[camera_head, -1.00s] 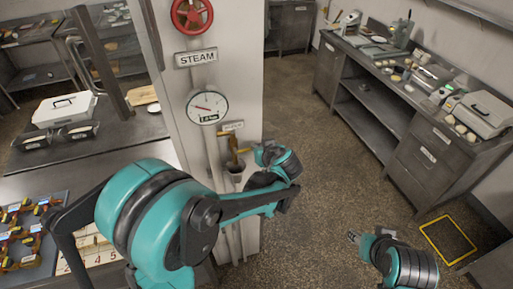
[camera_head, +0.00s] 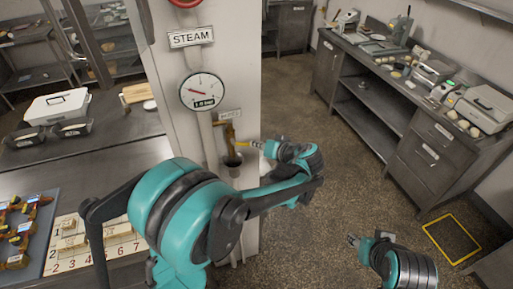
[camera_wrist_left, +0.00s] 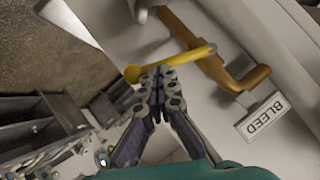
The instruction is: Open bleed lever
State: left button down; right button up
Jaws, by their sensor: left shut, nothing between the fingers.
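The bleed lever is a thin yellow handle (camera_head: 243,143) on a brass valve pipe (camera_head: 229,132) on the white column. In the left wrist view the yellow lever (camera_wrist_left: 190,56) runs from the brass valve (camera_wrist_left: 240,79) to a round knob end at left. My left gripper (camera_head: 263,147) is at the lever's free end. In the left wrist view its fingertips (camera_wrist_left: 160,75) are shut with nothing between them, right by the knob end; whether they touch it I cannot tell. The BLEED label (camera_wrist_left: 263,116) is beside the valve.
A dark cup-like drain (camera_head: 232,161) is below the valve. The pressure gauge (camera_head: 204,92) and STEAM sign (camera_head: 191,37) are above it, with a red handwheel (camera_head: 186,2) at the top edge. A counter with trays is at left; open floor (camera_head: 335,170) is at right.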

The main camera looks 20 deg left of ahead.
pick_arm(q)
notch_tip(320, 180, down, 6)
jog(key=s+a+m+g+y+b, duration=0.1)
jog(key=m+y+b, duration=0.4)
jog(key=b, duration=0.6)
jog(key=shift+s+a+r+m, duration=0.2)
jog(key=shift+s+a+m, duration=0.2)
jog(key=shift+a, duration=0.5)
